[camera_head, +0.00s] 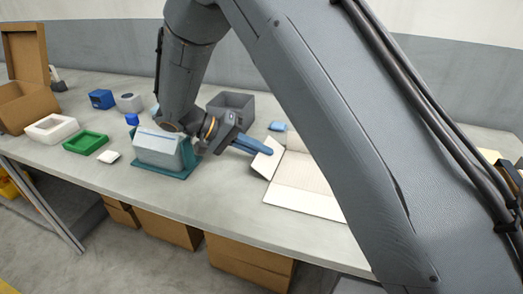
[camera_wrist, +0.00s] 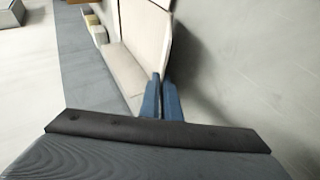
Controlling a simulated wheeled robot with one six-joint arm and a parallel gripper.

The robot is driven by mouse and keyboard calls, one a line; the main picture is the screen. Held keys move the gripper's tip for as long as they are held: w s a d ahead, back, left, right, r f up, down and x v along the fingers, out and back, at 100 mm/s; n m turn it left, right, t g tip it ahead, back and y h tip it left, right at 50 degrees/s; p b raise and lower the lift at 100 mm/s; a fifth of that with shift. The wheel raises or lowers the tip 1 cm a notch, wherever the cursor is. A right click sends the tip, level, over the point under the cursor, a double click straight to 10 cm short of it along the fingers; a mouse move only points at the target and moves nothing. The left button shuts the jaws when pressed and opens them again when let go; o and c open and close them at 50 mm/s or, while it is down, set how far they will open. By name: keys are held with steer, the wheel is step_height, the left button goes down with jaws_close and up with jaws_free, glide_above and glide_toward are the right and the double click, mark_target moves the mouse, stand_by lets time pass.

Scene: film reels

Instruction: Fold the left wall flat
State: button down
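The cream cardboard box (camera_head: 305,190) lies partly opened out on the table, right of centre in the head view and partly hidden by my arm. Its left wall (camera_head: 268,160) is a small panel that stands tilted at the box's left side. My gripper (camera_head: 268,151) has blue fingers close together, pointing right, with the tips at the left wall's upper edge. In the wrist view, the fingertips (camera_wrist: 161,82) are at the edge of a pale panel (camera_wrist: 150,35). I cannot tell whether they touch it. No held object shows between them.
A grey open bin (camera_head: 232,104) stands behind my gripper, and a light blue block (camera_head: 278,126) lies near the box. A grey container (camera_head: 158,150) on a teal base is to the left. Green (camera_head: 85,143) and white (camera_head: 51,128) trays sit farther left. The table front is clear.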

steer(key=c, duration=2)
jaws_free()
